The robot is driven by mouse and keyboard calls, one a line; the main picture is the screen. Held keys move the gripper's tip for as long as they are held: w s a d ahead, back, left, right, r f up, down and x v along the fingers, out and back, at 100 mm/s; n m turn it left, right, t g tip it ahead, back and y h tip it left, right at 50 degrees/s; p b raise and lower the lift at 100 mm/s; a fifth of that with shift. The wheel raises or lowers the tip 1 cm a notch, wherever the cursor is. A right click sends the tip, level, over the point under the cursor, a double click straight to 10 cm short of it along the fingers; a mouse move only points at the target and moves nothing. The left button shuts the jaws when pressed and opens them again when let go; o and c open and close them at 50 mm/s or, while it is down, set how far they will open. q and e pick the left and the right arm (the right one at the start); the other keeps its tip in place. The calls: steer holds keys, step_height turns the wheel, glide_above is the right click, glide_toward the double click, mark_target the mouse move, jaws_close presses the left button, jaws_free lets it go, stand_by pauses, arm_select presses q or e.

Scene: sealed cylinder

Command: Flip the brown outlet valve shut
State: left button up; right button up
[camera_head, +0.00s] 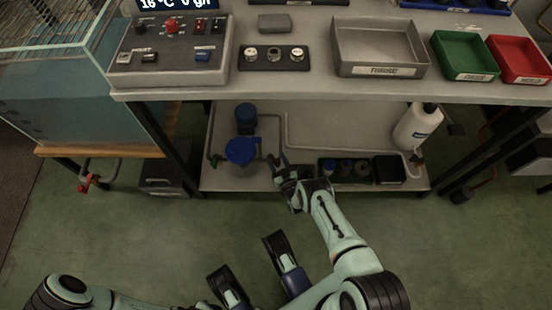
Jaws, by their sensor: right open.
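A blue filter housing with a round blue lid (241,151) stands on the lower shelf. A small green valve handle (215,160) is at its left side, on the pipe. My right gripper (277,162) is open just right of the housing, at the shelf's front edge, with its fingers pointing toward the pipe there. I cannot make out the brown outlet valve clearly; the gripper covers the part of the pipe right of the housing. My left gripper (250,264) is low in the picture, its two dark fingers apart and empty, away from the shelf.
A taller blue cylinder (246,118) stands behind the housing. The tabletop edge (300,97) overhangs the shelf. A red-handled valve (88,182) is on the left tank. The green floor in front is clear.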

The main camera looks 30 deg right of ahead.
steer(key=c, duration=0.9)
steer(key=shift+c, duration=0.2)
steer(key=shift+a, duration=0.1)
steer(key=shift+w+a+m+g+h, duration=0.1)
steer(key=shift+a+m+g+h, duration=0.6)
steer(key=shift+m+h, duration=0.8)
steer(key=shift+w+a+m+g+h, duration=0.15)
steer(key=shift+a+m+g+h, duration=0.2)
steer(key=shift+m+g+h, duration=1.1)
steer(key=shift+w+a+m+g+h, duration=0.1)
steer(key=shift+a+m+g+h, duration=0.55)
steer(key=shift+h, duration=1.5)
steer(key=shift+d, duration=0.15)
steer(key=o, duration=0.9)
steer(key=shift+o, duration=0.2)
